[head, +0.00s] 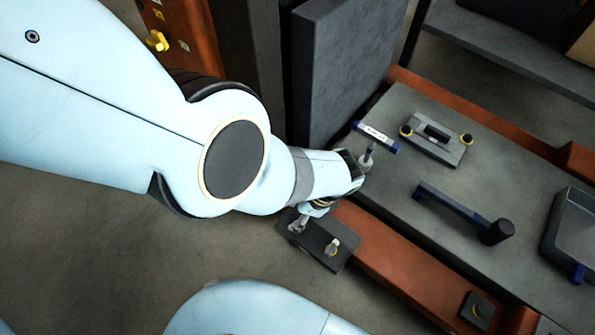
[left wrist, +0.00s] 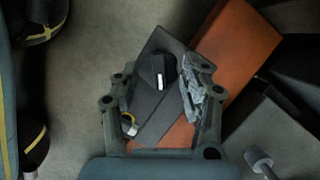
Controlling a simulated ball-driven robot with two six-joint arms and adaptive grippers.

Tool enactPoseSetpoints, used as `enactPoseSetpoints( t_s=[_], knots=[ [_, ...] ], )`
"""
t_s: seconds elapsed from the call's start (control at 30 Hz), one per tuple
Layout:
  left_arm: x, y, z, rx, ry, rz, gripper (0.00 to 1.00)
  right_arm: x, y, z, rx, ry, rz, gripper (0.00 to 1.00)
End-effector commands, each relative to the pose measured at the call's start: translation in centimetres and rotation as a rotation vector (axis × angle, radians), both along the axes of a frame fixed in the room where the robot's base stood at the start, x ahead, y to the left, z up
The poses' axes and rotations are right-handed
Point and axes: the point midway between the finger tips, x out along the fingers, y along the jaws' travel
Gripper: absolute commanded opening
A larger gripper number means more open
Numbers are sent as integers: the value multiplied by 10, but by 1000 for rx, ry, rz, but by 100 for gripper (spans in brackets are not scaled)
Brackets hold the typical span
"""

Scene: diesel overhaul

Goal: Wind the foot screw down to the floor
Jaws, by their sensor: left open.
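A dark foot plate (head: 318,243) juts out from the orange frame, low beside the bench; it also fills the middle of the left wrist view (left wrist: 152,112). On it stands a black knob with a white mark (left wrist: 158,72), which looks like the foot screw's head. My left gripper (head: 308,216) is over the plate's far end. In the left wrist view its fingers (left wrist: 160,88) are open on either side of the knob; contact cannot be told. My right gripper is not in view.
The grey bench top (head: 450,180) on the orange frame (head: 385,265) holds a blue-handled T-shaped tool (head: 376,137), a plate with knobs (head: 437,140) and a blue-and-black tool (head: 455,208). A dark upright panel (head: 340,70) stands behind.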

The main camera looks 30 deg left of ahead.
Motion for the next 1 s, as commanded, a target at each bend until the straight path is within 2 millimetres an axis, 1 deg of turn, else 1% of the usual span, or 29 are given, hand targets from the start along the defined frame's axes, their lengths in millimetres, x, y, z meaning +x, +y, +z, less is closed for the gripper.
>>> enactPoseSetpoints(
  t_s=[0.03, 0.1, 0.2, 0.43, 0.47, 0.5, 0.57, 0.67, 0.7, 0.8, 0.9, 0.97, 1.0],
  knots=[
    [3, 0, 12, 0, -6, 0, 45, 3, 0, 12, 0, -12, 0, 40],
    [4, 0, 22, 0, -7, 0, 45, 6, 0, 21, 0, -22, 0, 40],
    [3, 0, 31, 0, -6, 0, 45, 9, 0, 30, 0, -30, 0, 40],
    [0, 0, 28, 0, 0, 0, 45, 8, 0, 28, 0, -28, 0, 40],
    [0, 0, 28, 0, 0, 0, 44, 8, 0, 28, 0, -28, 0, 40],
    [0, 0, 28, 0, -1, 4, 39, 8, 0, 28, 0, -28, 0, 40],
    [-2, 1, 29, 9, -1, 42, 39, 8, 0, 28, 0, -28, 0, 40],
    [3, 0, 40, 23, -19, 283, 39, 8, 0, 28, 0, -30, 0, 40],
    [5, -1, 44, 27, -26, 434, 39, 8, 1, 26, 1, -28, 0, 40],
    [5, -3, 50, 25, -18, 752, 39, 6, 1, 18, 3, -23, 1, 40],
    [5, -5, 54, 8, -5, 922, 39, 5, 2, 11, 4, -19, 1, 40],
    [4, -2, 50, -3, -2, 956, 39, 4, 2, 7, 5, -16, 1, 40],
    [0, 0, 46, 0, 2, 971, 39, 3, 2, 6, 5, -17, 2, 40]
  ],
)
